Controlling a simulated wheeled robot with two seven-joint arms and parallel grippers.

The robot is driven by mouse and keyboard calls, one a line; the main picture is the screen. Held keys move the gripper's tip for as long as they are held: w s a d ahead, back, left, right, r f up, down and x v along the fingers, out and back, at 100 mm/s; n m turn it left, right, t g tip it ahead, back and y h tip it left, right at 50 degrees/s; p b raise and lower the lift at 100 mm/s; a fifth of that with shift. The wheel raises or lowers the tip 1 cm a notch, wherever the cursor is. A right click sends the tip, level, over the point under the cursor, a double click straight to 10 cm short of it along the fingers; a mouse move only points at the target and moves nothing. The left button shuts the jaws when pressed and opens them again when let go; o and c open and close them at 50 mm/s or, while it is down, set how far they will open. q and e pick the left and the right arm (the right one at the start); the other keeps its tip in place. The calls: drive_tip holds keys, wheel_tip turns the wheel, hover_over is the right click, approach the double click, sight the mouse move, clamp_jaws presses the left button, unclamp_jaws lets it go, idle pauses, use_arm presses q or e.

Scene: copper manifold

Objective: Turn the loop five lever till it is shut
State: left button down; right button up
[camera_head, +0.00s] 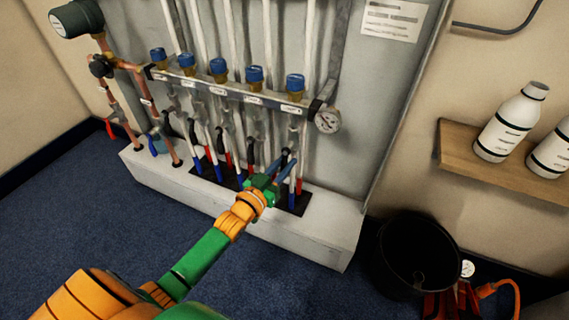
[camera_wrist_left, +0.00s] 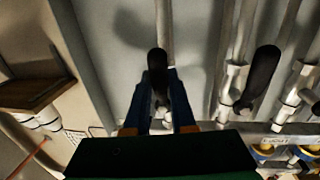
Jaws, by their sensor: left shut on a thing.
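The loop five lever (camera_wrist_left: 157,60) is a black handle on the rightmost loop of the manifold. In the left wrist view its end shows between the two blue fingers of my left gripper (camera_wrist_left: 160,82). In the head view my left gripper (camera_head: 286,166) is at the lower part of the rightmost loop, shut on the lever. The gripper mostly hides the lever there, so its exact angle is hard to tell. The loop's blue cap (camera_head: 295,82) sits above on the manifold bar. My right gripper is not in view.
A neighbouring black lever (camera_wrist_left: 262,75) stands close beside in the left wrist view. A pressure gauge (camera_head: 328,120) is at the bar's right end. A wooden shelf (camera_head: 480,168) with white bottles (camera_head: 510,124) and a black bucket (camera_head: 400,262) are to the right.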

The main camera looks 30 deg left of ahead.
use_arm(q)
drive_tip(key=shift+a+r+m+p, duration=0.1)
drive_tip(key=shift+a+m+p, duration=0.1)
drive_tip(key=shift+m+p, duration=0.35)
drive_tip(key=shift+s+a+r+m+g+y+p, duration=0.1)
drive_tip(key=shift+a+r+m+g+y+p, duration=0.3)
drive_tip(key=shift+m+p, duration=1.6)
drive_tip(key=shift+w+a+r+m+g+y+p, duration=0.15)
drive_tip(key=shift+a+r+m+y+p, duration=0.55)
drive_tip(key=shift+m, duration=2.55)
drive_tip(key=shift+s+a+r+m+g+y+p, duration=0.25)
drive_tip(key=shift+a+r+m+p, duration=0.45)
drive_tip(key=shift+m+p, duration=1.3)
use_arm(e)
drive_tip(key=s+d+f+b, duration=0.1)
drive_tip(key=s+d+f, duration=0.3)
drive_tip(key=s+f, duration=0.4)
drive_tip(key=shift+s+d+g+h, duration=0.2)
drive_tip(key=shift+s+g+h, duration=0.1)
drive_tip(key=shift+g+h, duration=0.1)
use_arm(q)
drive_tip(key=shift+w+r+m, duration=0.1)
drive_tip(key=shift+w+m, duration=0.05)
drive_tip(key=shift+m, duration=0.55)
drive_tip(key=c, duration=0.8)
unclamp_jaws()
drive_tip(key=shift+o, duration=0.2)
drive_tip(key=shift+d, duration=0.1)
